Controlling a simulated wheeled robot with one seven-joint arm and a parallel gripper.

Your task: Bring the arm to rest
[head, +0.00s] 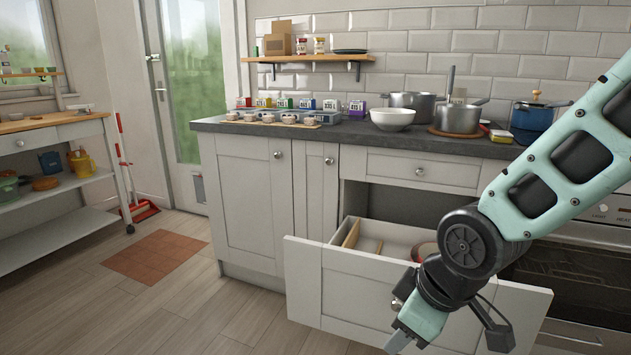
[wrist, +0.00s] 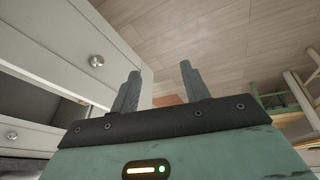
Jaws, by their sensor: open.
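My gripper (wrist: 160,78) is open in the wrist view, its two dark fingers apart with nothing between them. Beyond the fingers is wooden floor. In the head view my teal arm reaches down from the upper right, and its lower end is in front of the open drawer (head: 325,285), hiding part of the drawer front and its inside. The drawer is pulled out and holds wooden dividers and a round reddish-brown item (head: 425,251), partly hidden by my arm.
The slate worktop (head: 360,133) carries a white bowl (head: 392,119), steel pots (head: 458,117), a blue pot (head: 533,116) and several small coloured boxes. The oven (head: 570,275) is behind my arm at right.

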